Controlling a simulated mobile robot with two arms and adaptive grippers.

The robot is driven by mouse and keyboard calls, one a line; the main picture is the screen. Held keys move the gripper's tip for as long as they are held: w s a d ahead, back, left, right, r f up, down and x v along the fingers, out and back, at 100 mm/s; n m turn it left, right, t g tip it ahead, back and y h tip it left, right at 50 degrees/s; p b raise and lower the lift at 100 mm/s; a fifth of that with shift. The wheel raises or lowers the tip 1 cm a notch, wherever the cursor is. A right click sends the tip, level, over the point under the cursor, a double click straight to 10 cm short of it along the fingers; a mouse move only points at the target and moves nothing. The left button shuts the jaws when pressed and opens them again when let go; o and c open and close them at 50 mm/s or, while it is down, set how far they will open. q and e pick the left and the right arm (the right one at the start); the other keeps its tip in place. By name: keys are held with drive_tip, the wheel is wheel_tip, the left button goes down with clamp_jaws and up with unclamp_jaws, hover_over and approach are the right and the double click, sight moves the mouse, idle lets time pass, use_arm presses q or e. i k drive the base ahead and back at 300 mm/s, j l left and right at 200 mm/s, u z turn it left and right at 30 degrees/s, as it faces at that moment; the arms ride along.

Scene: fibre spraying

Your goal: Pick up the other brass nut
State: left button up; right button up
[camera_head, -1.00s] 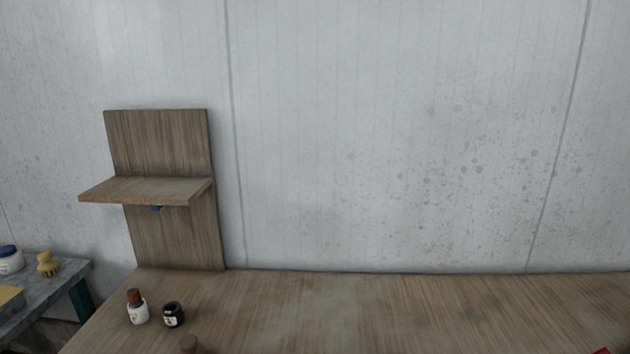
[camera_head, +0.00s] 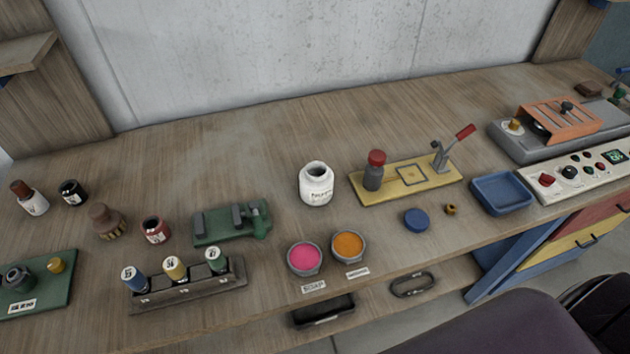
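A small brass nut (camera_head: 450,209) lies on the wooden bench, between a blue round lid (camera_head: 416,220) and a blue tray (camera_head: 502,193). Another brass-coloured round piece (camera_head: 515,126) sits at the left end of the grey machine with the orange frame. A third brass-coloured piece (camera_head: 56,265) stands on a green plate at the far left; I cannot tell whether these two are nuts. Neither of my grippers is in view.
An open white jar (camera_head: 316,186) and a yellow plate (camera_head: 407,188) with a red-handled lever stand behind the lid. Pink (camera_head: 304,258) and orange (camera_head: 348,245) cups stand near the front edge. A dark rounded shape (camera_head: 490,325) covers the bottom right. The back of the bench is clear.

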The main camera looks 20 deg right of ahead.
sight(450, 209)
drive_tip(key=z, duration=0.4)
drive_tip(key=l+z, duration=0.1)
drive_tip(key=z, duration=0.7)
drive_tip(key=i+z, duration=0.1)
drive_tip(key=z, duration=0.3)
drive_tip(key=l+u, duration=1.15)
drive_tip(key=u, duration=0.15)
